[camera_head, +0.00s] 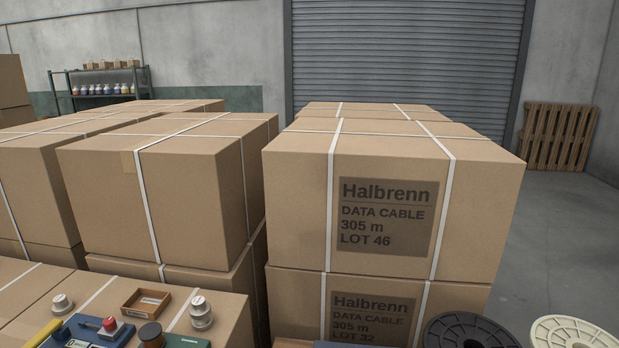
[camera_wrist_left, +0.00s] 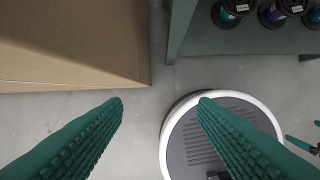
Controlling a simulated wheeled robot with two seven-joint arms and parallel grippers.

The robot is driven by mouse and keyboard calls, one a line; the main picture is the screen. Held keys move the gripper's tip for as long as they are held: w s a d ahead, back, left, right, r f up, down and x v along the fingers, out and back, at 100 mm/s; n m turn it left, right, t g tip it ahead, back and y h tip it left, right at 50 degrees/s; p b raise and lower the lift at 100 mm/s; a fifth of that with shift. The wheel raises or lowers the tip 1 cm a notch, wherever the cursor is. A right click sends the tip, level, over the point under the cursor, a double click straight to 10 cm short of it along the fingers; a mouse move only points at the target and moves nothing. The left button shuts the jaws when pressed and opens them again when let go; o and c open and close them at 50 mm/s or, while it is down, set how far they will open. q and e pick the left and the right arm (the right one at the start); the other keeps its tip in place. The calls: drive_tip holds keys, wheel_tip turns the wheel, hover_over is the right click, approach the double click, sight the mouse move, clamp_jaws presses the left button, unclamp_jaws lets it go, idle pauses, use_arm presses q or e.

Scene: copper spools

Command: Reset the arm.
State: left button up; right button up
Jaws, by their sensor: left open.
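My left gripper (camera_wrist_left: 160,102) is in the left wrist view. Its two green ribbed fingers are wide apart with nothing between them, above a grey floor. Neither gripper shows in the head view. At the right edge of the left wrist view, small green finger-like parts (camera_wrist_left: 300,144) are partly cut off. They look like my right gripper, but too little shows to tell its opening. A black spool (camera_head: 468,332) and a cream spool (camera_head: 572,334) are cut off by the bottom edge of the head view.
Strapped cartons (camera_head: 390,215) stand stacked ahead. Small items, including a wooden tray (camera_head: 146,302), lie on a lower carton at left. A pallet (camera_head: 557,137) leans at the back right. In the left wrist view, a carton (camera_wrist_left: 70,45) and a shelf (camera_wrist_left: 240,42) with dark spools flank the floor.

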use_arm(q)
drive_tip(key=s+a+f+g, duration=0.1)
drive_tip(key=s+f, duration=0.8)
drive_tip(key=f, duration=0.4)
drive_tip(key=s+a+f, duration=0.2)
drive_tip(key=s+f, duration=0.8)
drive_tip(key=f, duration=0.4)
drive_tip(key=shift+a+g, duration=0.15)
drive_tip(key=shift+g, duration=0.25)
